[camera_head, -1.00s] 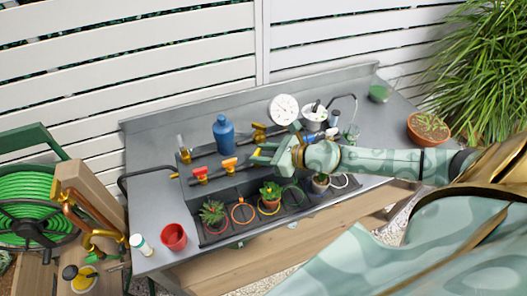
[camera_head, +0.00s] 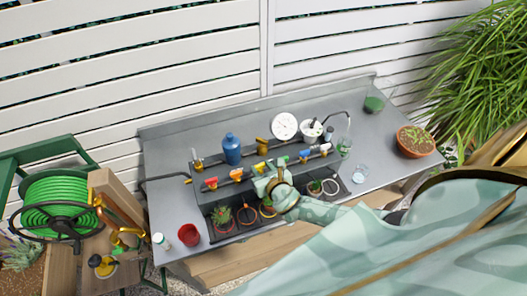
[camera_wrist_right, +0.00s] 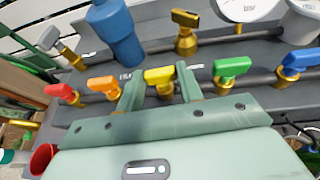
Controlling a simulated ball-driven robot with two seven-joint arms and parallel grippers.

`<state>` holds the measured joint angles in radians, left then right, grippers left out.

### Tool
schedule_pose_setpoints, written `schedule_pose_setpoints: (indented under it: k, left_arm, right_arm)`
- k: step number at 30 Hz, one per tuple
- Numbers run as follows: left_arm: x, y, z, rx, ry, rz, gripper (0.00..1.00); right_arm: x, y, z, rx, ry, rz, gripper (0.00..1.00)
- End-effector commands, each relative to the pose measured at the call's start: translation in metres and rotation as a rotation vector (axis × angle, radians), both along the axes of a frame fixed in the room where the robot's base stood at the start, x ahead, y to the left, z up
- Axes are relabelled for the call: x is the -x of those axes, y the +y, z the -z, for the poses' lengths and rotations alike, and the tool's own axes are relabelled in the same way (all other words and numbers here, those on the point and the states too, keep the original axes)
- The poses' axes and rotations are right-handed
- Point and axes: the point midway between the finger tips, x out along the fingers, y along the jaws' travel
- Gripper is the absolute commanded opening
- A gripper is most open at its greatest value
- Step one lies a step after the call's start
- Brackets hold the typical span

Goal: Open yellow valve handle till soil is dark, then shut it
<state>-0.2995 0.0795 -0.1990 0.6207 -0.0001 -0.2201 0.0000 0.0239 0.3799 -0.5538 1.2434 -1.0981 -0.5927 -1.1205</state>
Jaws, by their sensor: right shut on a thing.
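The yellow valve handle (camera_wrist_right: 160,76) sits on a brass stem in the middle of the valve row, between the two fingers of my right gripper (camera_wrist_right: 160,92) in the wrist view. My right gripper (camera_head: 262,170) is shut on it, reaching over the trough from the front. The handle's bar lies roughly along the pipe, much like the orange handle beside it. The yellow-ringed pot (camera_head: 266,211) below is mostly hidden by my gripper, so its soil shade cannot be told. My left gripper is not in view.
Red (camera_head: 211,183), orange (camera_head: 236,174), green (camera_head: 282,161) and blue (camera_head: 304,155) handles flank the yellow one closely. A red cup (camera_head: 189,235) stands at the left.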

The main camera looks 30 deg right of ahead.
Motion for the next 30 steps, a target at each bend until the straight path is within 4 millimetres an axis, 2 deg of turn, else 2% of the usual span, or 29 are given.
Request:
schedule_pose_setpoints:
  k: [9,22,23,24,30]
  left_arm:
    - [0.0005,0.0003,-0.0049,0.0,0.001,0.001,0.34]
    - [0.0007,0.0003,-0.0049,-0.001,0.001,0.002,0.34]
    - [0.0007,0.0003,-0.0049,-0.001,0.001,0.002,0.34]
    - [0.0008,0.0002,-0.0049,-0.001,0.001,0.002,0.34]
    - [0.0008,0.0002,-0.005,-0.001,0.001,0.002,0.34]
  right_arm:
    - [-0.0014,0.0018,-0.0008,0.0,-0.002,0.085,0.14]
    - [-0.0017,0.0013,-0.001,0.0,-0.003,0.093,0.14]
    - [-0.0018,0.0013,-0.001,0.0,-0.003,0.093,0.42]
    - [-0.0018,0.0012,-0.0011,0.0,-0.003,0.093,0.45]
    - [-0.0013,0.0013,-0.0006,0.0,-0.002,0.093,0.45]
